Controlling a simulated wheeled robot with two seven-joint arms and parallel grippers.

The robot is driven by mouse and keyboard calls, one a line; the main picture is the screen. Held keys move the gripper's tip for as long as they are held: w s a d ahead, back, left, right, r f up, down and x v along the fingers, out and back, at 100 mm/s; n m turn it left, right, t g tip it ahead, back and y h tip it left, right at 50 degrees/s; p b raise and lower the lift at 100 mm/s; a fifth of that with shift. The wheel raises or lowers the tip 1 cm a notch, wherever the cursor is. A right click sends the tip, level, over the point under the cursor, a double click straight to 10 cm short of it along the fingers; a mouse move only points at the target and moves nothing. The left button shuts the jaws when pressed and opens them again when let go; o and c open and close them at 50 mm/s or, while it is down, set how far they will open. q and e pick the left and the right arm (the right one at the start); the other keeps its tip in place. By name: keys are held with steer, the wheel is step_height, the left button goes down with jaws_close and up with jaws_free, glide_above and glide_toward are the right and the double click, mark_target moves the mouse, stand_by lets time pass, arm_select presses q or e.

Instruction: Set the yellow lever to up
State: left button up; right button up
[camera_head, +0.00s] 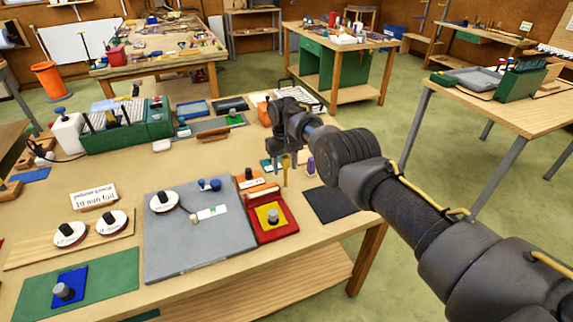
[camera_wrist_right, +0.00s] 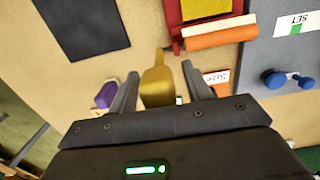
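The yellow lever (camera_wrist_right: 157,85) stands between the two fingers of my right gripper (camera_wrist_right: 160,80) in the right wrist view. It also shows as a small yellow piece (camera_head: 285,161) below my right gripper (camera_head: 286,172) in the head view. The gripper is open, one finger on each side of the lever. A narrow gap shows beside the lever, so I see no firm grip. The lever's base and its position marks are mostly hidden, and I cannot tell its setting. My left gripper is not in view.
A red tray with a yellow square (camera_head: 262,217), a grey panel (camera_head: 200,250) with knobs and a dark mat (camera_head: 331,204) lie nearby. A purple piece (camera_wrist_right: 106,95) stands close to one finger. An orange bar (camera_wrist_right: 220,37) lies by the tray. Green boxes (camera_head: 125,125) stand behind left.

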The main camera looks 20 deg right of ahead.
steer(key=shift+r, duration=0.1)
steer(key=shift+r, duration=0.4)
step_height(320, 180, up, 4)
steer(key=shift+w+r+p, duration=0.15)
steer(key=shift+r+p, duration=0.1)
steer(key=shift+p, duration=0.35)
step_height(320, 180, up, 4)
steer(key=shift+w+f+b, duration=0.1)
steer(key=shift+b, duration=0.6)
steer(key=shift+r, duration=0.75)
